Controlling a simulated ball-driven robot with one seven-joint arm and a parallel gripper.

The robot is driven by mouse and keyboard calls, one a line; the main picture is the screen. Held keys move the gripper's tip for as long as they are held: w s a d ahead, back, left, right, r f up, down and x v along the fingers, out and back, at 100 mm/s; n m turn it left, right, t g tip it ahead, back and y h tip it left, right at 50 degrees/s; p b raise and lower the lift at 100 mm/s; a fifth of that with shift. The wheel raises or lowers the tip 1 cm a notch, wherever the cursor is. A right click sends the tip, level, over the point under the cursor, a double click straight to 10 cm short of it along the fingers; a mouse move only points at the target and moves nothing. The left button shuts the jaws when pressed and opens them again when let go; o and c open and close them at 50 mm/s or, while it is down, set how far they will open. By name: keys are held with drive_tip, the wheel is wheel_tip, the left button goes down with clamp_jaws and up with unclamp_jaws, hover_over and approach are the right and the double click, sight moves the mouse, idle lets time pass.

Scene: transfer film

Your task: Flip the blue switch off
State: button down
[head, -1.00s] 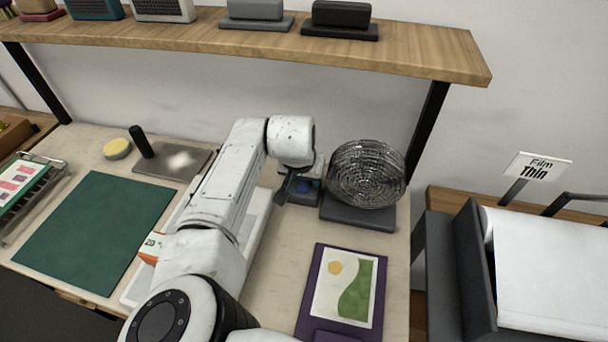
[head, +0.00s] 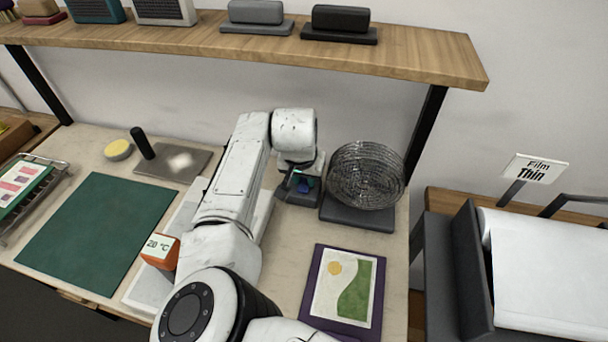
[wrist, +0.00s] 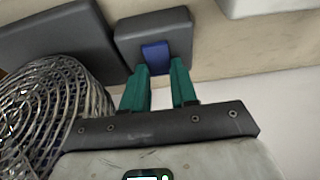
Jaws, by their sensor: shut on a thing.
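The blue switch (head: 304,187) sits on a small dark grey box (head: 290,199) beside the wire-mesh fan. In the wrist view the switch (wrist: 155,54) stands out from the face of the box (wrist: 127,40). My gripper (wrist: 161,66) has its two teal fingers at the switch, one tip to each side of its lower part, and is shut on it. In the head view my wrist is above the box and partly covers it and the fingers. Whether the switch is on or off cannot be told.
The round wire fan (head: 365,175) on its dark base stands close to the right of the box. A wooden shelf (head: 400,55) runs above. A purple board with a picture (head: 346,288) lies in front. An orange thermometer (head: 160,251) is beside my arm.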

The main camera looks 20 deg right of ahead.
drive_tip(key=shift+w+d+g+y+p, duration=0.1)
drive_tip(key=shift+w+g+y+p, duration=0.3)
drive_tip(key=shift+g, duration=0.5)
drive_tip(key=shift+s, duration=0.15)
drive_tip(key=c, duration=0.9)
unclamp_jaws()
